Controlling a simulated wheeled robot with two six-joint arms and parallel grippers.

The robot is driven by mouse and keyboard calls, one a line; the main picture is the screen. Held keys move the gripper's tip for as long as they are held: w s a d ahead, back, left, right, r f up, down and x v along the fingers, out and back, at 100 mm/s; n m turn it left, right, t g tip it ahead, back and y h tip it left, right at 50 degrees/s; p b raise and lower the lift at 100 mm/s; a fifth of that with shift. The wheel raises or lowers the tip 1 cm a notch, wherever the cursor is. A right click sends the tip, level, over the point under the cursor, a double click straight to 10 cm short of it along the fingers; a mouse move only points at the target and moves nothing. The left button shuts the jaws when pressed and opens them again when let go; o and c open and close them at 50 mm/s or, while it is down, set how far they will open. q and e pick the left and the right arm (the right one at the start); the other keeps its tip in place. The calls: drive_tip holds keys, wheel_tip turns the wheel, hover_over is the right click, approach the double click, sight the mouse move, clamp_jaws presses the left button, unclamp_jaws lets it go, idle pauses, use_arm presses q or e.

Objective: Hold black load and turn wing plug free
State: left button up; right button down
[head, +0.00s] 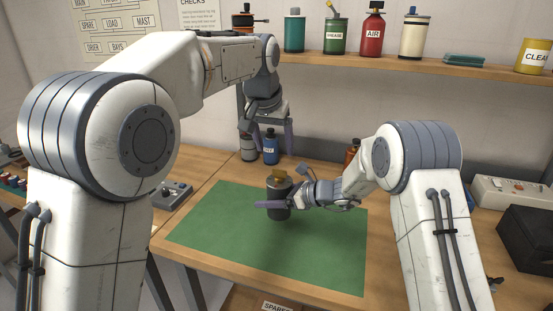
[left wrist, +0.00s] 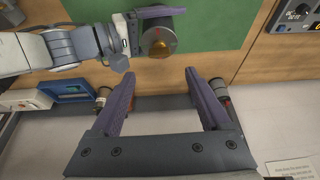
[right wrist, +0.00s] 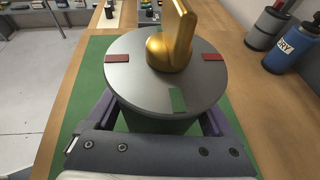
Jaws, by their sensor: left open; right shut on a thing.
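The black load (head: 277,200) is a dark cylinder standing upright on the green mat (head: 220,240). Its grey top, with red and green marks, shows in the right wrist view (right wrist: 130,88). The brass wing plug (right wrist: 172,45) stands up from the middle of that top; in the left wrist view the plug (left wrist: 160,50) is seen from above. My right gripper (head: 283,204) is shut around the load's body, one finger on each side. My left gripper (head: 270,138) is open and empty, above and behind the load. In the left wrist view its fingers (left wrist: 160,98) are apart, with nothing between them.
A blue bottle (head: 271,148) and a grey bottle (head: 248,148) stand at the bench's back, below my left gripper. A shelf (head: 390,66) with bottles and cans runs above. The mat's front is clear.

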use_arm(q)
drive_tip(key=shift+v, duration=1.65)
